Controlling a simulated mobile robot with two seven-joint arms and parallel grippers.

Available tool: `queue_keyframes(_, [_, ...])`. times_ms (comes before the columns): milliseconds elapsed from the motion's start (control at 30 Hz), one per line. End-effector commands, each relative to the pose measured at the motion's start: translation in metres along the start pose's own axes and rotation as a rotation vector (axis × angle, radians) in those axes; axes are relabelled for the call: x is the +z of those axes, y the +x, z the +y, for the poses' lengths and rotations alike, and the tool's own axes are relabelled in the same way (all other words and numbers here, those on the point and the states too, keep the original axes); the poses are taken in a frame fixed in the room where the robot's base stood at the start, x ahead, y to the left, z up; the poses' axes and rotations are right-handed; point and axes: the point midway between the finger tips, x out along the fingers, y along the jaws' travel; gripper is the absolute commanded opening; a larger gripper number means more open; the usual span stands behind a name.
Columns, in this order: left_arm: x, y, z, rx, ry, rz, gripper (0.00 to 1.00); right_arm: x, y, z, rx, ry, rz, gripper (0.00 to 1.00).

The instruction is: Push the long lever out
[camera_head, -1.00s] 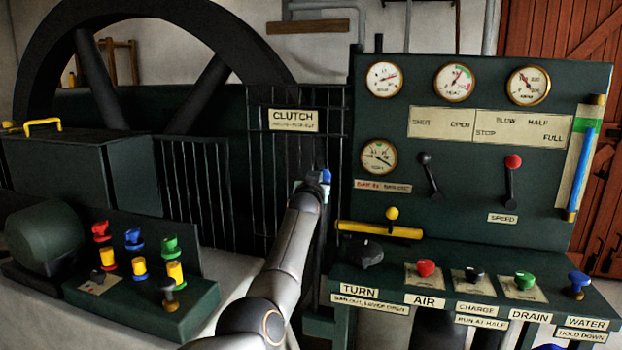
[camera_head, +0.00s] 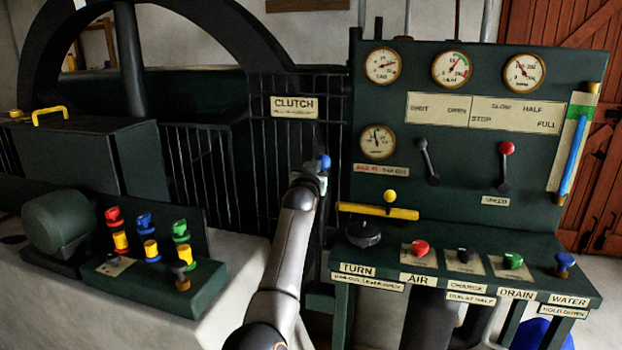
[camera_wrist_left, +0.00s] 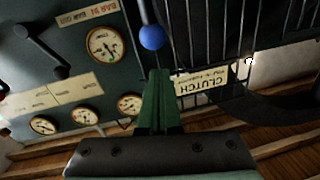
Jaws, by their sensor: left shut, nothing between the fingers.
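The long lever shows in the left wrist view as a grey shaft (camera_wrist_left: 146,12) with a blue ball knob (camera_wrist_left: 152,37). In the head view the blue knob (camera_head: 324,162) stands just beyond the end of my left arm, below the CLUTCH sign (camera_head: 294,107). My arm hides most of the lever's shaft there. My left gripper (camera_wrist_left: 158,75) is shut and empty, with its green fingers just short of the knob in the wrist view. Its fingertips are hard to make out in the head view (camera_head: 313,176). I cannot tell whether they touch the lever. My right gripper is out of view.
A barred guard (camera_head: 265,165) stands behind the lever, with a large dark flywheel (camera_head: 230,25) behind it. The green control panel (camera_head: 455,120) is close to the right of my arm, with a yellow bar (camera_head: 365,211) sticking out. A green button box (camera_head: 200,285) stands on the left.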

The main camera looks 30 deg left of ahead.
Motion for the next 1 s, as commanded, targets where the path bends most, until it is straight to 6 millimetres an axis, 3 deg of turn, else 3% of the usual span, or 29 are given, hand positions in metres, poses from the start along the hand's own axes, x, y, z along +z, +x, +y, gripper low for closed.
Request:
queue_keyframes(500, [0.012, -0.054, 0.002, 0.002, 0.001, -0.002, 0.0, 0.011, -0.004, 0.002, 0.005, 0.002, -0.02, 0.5])
queue_keyframes(1000, [0.013, -0.065, 0.002, 0.002, 0.0, -0.002, 0.0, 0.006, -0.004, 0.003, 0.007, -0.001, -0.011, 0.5])
